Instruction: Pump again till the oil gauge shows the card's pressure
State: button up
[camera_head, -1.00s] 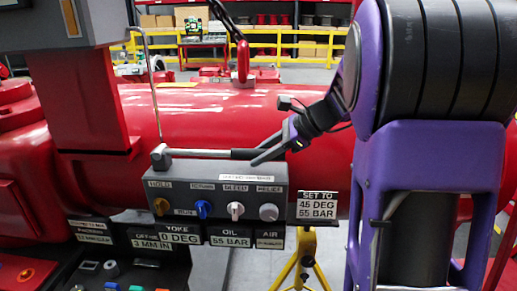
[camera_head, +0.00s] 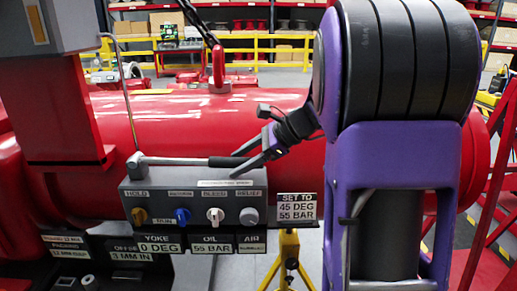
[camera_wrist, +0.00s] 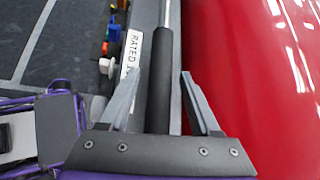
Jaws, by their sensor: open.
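The pump lever (camera_head: 190,161), a grey bar with a black grip, lies nearly level along the top of the grey control panel (camera_head: 191,180). My gripper (camera_head: 246,163) is at the grip end. In the wrist view its fingers (camera_wrist: 161,75) are open, one on each side of the black grip (camera_wrist: 159,90), with gaps beside it. The oil gauge (camera_head: 210,249) reads 55 BAR. The card (camera_head: 297,206) reads SET TO 45 DEG, 55 BAR. The yoke readout (camera_head: 160,249) reads 0 DEG. The air readout (camera_head: 252,249) is too small to read.
The panel front carries the gold hold knob (camera_head: 139,216), the blue knob (camera_head: 182,215), the white bleed knob (camera_head: 215,215) and the grey relief knob (camera_head: 249,216). A large red cylinder (camera_head: 180,115) runs close behind the lever. A yellow stand (camera_head: 289,255) is below the card.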

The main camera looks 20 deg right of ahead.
jog(key=p+v, duration=0.3)
jog(key=v, duration=1.4)
